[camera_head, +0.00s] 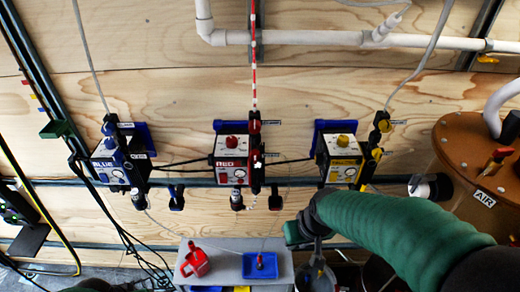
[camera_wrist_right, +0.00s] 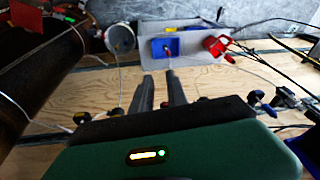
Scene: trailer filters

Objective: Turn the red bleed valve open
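The red filter unit (camera_head: 228,152), labelled RED, is on the plywood wall in the middle of the head view. A red knob (camera_head: 231,141) is on its top face, and red and black fittings (camera_head: 256,150) run down its right side. I cannot tell which part is the bleed valve. My right gripper (camera_head: 308,236) is below and right of the unit, apart from it; the green-sleeved arm partly covers it. In the wrist view its two fingers (camera_wrist_right: 160,75) are parted with nothing between them. My left gripper is not in view.
A blue unit (camera_head: 110,165) is left and a yellow unit (camera_head: 341,160) right of the red one. Below, a grey shelf (camera_head: 225,262) bears a red jug (camera_head: 194,261) and blue tray (camera_head: 260,265). A brown tank (camera_head: 475,150) stands right. Hoses and cables hang around.

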